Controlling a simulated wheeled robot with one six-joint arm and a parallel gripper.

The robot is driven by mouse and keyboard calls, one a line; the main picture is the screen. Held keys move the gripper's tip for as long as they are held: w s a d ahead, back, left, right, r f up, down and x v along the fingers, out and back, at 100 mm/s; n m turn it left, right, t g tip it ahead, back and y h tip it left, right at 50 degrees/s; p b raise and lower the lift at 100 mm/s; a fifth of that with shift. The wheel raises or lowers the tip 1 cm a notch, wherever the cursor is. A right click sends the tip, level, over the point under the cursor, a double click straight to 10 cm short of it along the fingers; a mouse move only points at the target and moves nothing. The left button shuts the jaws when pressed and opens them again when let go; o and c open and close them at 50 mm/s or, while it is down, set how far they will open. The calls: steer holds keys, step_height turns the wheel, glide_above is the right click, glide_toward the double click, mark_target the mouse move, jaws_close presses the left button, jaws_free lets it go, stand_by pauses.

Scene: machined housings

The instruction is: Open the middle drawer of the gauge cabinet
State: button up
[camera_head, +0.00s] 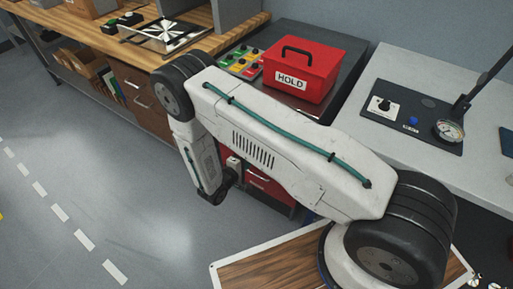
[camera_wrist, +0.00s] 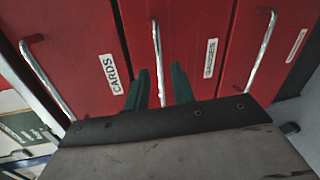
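The gauge cabinet (camera_head: 266,186) is red and stands below the dark bench top, largely hidden behind my arm. In the wrist view its three drawer fronts lie side by side, each with a silver bar handle. The middle drawer (camera_wrist: 188,38) has its handle (camera_wrist: 156,55) and a white label that seems to read GAUGES. A drawer (camera_wrist: 75,40) labelled CARDS is to its left. All three look shut. My gripper (camera_wrist: 159,88) is open, its two green fingers apart on either side of the middle handle's lower end. Contact cannot be told.
A red HOLD box (camera_head: 302,75) and a button panel (camera_head: 241,62) sit on the bench top above the cabinet. A pale table (camera_head: 400,75) with a dial gauge (camera_head: 449,130) is to the right. A wooden bench (camera_head: 90,40) is at left. The grey floor at left is clear.

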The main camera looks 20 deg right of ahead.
steer(key=shift+m+t, duration=0.4)
steer(key=shift+m, duration=0.2)
steer(key=x, duration=0.5)
steer(key=w+x, duration=0.1)
steer(key=x, duration=0.1)
steer(key=shift+w+a, duration=0.1)
steer(key=shift+w, duration=0.2)
jaws_close()
